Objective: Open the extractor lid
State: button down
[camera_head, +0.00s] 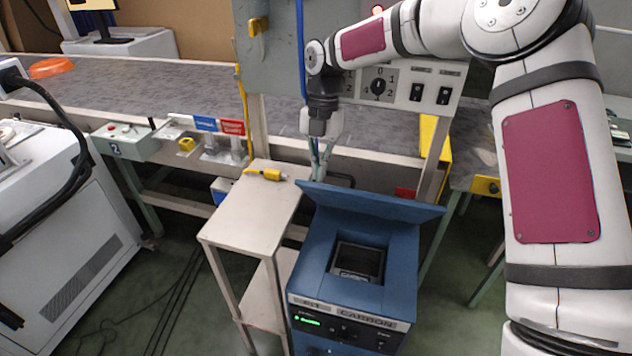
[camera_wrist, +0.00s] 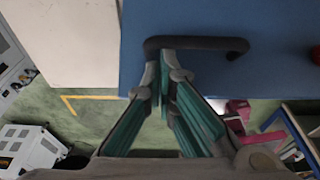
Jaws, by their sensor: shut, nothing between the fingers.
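The blue extractor (camera_head: 350,310) stands on the floor in the lower middle of the head view. Its lid (camera_head: 370,200) is raised and tilted up at the back, so the dark square opening (camera_head: 358,262) in the top is visible. My gripper (camera_head: 318,176) is behind the lid's left part, pointing down. In the wrist view the lid's blue outer face (camera_wrist: 225,20) fills the upper right, with a black bar handle (camera_wrist: 215,43) on it. My gripper (camera_wrist: 168,56) is shut and empty, its fingertips overlapping the handle's left part in that view. I cannot tell whether they touch it.
A narrow pale side table (camera_head: 228,220) with a yellow tool (camera_head: 266,174) on it stands directly left of the extractor. The conveyor (camera_head: 190,85) and a control panel (camera_head: 400,88) are behind. A white machine (camera_head: 75,240) stands at the left. Green floor is open between them, with cables.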

jog(key=shift+w+d+f, duration=0.1)
jog(key=shift+w+d, duration=0.25)
jog(key=shift+w, duration=0.1)
jog(key=shift+r, duration=0.25)
jog(key=s+a+v, duration=0.1)
jog(key=s+v, duration=0.1)
jog(key=v, duration=0.7)
jog(key=s+a+f+t+h+p, duration=0.15)
jog(key=s+t+p, duration=0.35)
jog(key=s+p, duration=0.95)
jog(key=w+d+f+p, duration=0.2)
jog(key=w+f, duration=0.5)
jog(key=f, duration=0.1)
jog(key=shift+p, duration=0.4)
